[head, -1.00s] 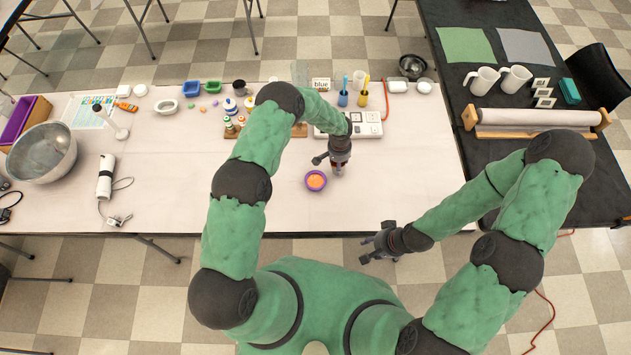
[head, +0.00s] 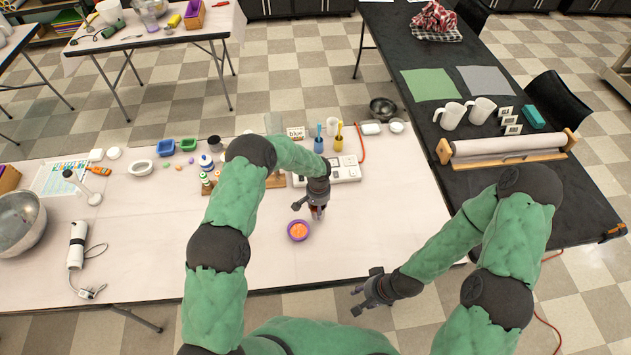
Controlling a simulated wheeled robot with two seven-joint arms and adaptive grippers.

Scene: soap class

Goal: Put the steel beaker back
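My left gripper (head: 317,211) points down over the white table, just right of and behind a small purple bowl (head: 289,230) with orange contents. A small shiny reddish-brown patch shows between its fingers. It is too small to tell whether this is the steel beaker, and the fingers' closure is unclear. A dark metallic cup (head: 214,143) stands upright among the items at the back left of the table; I cannot tell whether it is the beaker. My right gripper (head: 355,300) is open and empty, in front of the table's near edge.
A white scale-like unit (head: 345,171), a blue cup (head: 318,146) and a yellow cup (head: 338,144) stand behind my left gripper. The table's front middle is clear.

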